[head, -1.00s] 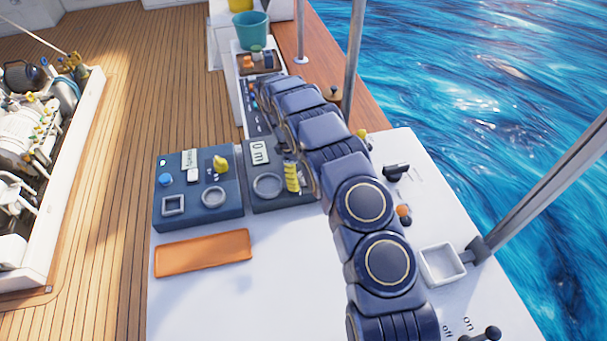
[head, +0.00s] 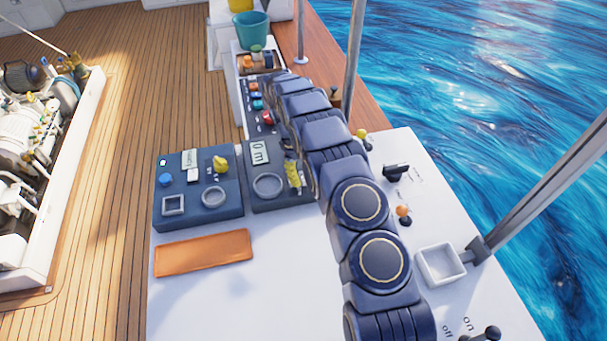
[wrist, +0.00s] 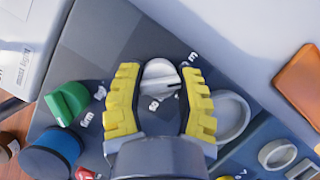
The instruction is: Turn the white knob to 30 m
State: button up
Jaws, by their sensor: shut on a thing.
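The white knob (wrist: 160,78) is in the wrist view, on a dark blue panel, with small printed marks around it. Its bar lies between the two yellow fingers of my gripper (wrist: 160,92), which is shut on it. I cannot read which mark the knob points to. In the head view my gripper's yellow fingers (head: 293,173) are at the right part of the dark panel box, and the knob is hidden by them. A small display (head: 260,152) on that box reads "0 m".
A green knob (wrist: 68,103) and a blue knob (wrist: 50,153) stand close by in the wrist view. A second panel box (head: 198,190) with a yellow knob (head: 220,164) is to the left. An orange tray (head: 203,251) lies in front on the white top.

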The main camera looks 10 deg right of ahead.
jog(key=m+y, duration=0.1)
jog(key=m, duration=0.3)
jog(key=shift+m+y, duration=0.3)
jog(key=shift+y, duration=0.1)
jog(key=shift+m+y, duration=0.7)
jog(key=shift+m, duration=1.2)
jog(key=o, duration=1.1)
jog(key=v, duration=0.6)
jog(key=shift+w+f, duration=0.1)
jog(key=shift+w, duration=0.05)
jog(key=shift+v, duration=0.8)
